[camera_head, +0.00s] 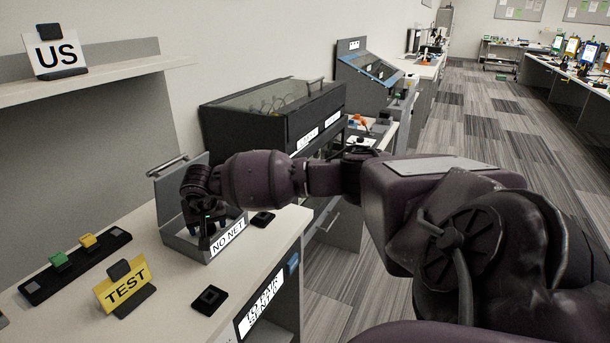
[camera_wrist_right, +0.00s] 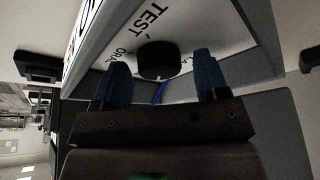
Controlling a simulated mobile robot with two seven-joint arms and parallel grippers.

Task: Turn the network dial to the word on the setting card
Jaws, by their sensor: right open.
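A grey box (camera_head: 182,246) with a raised lid and a "NO NET" label stands on the bench. My right gripper (camera_head: 207,236) reaches down into it and hides its inside in the head view. In the right wrist view, a round black dial (camera_wrist_right: 157,60) sits on a white plate (camera_wrist_right: 190,18) printed with "TEST", "ORA…" and other partly hidden words. My right gripper (camera_wrist_right: 163,82) is open, with blue fingertips at either side of the dial; contact cannot be told. A yellow "TEST" card (camera_head: 124,291) stands on the bench. My left gripper is not in view.
A black strip (camera_head: 40,290) with green and yellow blocks lies left of the box. Black square pads (camera_head: 209,299) lie near the bench edge. A dark glass-topped cabinet (camera_head: 235,128) stands behind.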

